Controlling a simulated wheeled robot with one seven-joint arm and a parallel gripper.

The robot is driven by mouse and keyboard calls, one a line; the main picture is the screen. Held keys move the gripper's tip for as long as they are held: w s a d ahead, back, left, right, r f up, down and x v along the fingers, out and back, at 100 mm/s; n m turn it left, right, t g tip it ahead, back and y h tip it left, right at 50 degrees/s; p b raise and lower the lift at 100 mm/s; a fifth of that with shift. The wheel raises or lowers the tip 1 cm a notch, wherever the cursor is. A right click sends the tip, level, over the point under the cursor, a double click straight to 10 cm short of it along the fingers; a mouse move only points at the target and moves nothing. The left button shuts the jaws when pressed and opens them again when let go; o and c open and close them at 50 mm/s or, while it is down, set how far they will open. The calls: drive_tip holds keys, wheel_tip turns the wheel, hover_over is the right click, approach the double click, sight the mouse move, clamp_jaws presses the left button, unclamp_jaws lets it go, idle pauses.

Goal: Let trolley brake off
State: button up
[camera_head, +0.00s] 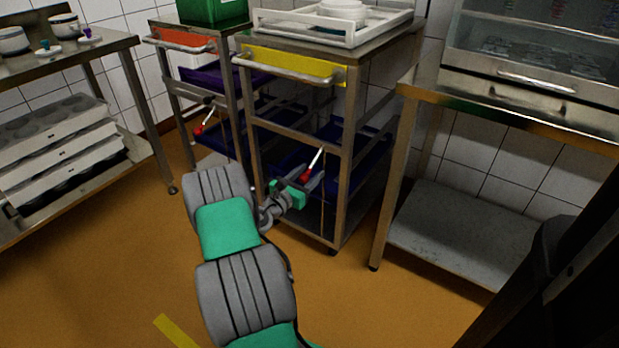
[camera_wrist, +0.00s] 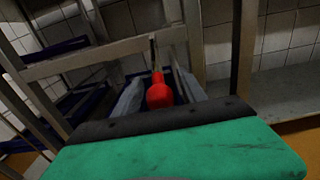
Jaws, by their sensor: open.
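The nearer trolley (camera_head: 344,170) is a steel frame with a yellow front panel (camera_head: 290,64). Its brake lever (camera_head: 314,164) has a pale shaft and a red knob, and it tilts up to the right from the knob. My gripper (camera_head: 313,180) is at the knob, low on the trolley's front. In the wrist view the red knob (camera_wrist: 159,92) lies between my two open fingers (camera_wrist: 158,90), with the shaft running away behind it. I cannot tell whether either finger touches the knob.
A second trolley with an orange panel (camera_head: 182,38) and its own red-knobbed lever (camera_head: 199,130) stands to the left. A steel table (camera_head: 400,92) stands close on the right. A rack with stacked mould trays (camera_head: 60,150) is at far left. Orange floor (camera_head: 110,270) is clear in front.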

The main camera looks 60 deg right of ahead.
drive_tip(key=shift+d, duration=0.2)
drive_tip(key=shift+c, duration=0.6)
clamp_jaws()
idle(0.7)
